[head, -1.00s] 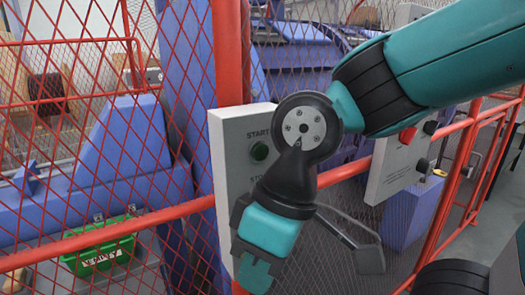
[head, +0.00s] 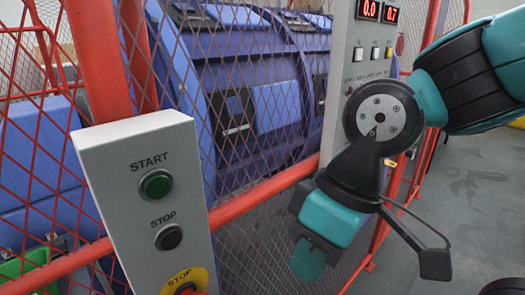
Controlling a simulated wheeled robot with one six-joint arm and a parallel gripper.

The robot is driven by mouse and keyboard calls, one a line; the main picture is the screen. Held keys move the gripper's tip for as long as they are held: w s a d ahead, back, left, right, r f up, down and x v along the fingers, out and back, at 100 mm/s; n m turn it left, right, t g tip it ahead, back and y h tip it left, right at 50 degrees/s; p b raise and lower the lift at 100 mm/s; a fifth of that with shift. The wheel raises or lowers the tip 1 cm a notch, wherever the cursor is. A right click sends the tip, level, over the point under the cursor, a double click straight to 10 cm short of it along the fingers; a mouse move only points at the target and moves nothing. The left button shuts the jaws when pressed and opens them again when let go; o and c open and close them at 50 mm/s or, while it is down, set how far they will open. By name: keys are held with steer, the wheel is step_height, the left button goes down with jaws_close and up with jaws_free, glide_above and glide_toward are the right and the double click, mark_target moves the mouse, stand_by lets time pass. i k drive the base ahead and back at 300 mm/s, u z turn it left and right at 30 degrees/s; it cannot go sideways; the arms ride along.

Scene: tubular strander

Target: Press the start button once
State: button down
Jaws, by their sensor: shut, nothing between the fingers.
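The green start button (head: 156,184) sits under the word START on a light grey control box (head: 115,152) at the left of the head view. A black stop button (head: 168,237) is below it, under the word STOP. My gripper (head: 308,260) hangs to the right of the box, pointing down. It is shut and empty, clear of the start button in the picture. The button is fully visible, with nothing over it.
A red emergency stop (head: 188,290) on a yellow plate is cut off at the bottom edge. A red rail (head: 262,200) and mesh fence run behind the box. A second panel (head: 345,75) with red displays stands behind my arm. Grey floor (head: 470,200) is open at right.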

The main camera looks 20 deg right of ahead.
mark_target(156, 186)
steer(key=z, duration=0.85)
steer(key=k, duration=0.8)
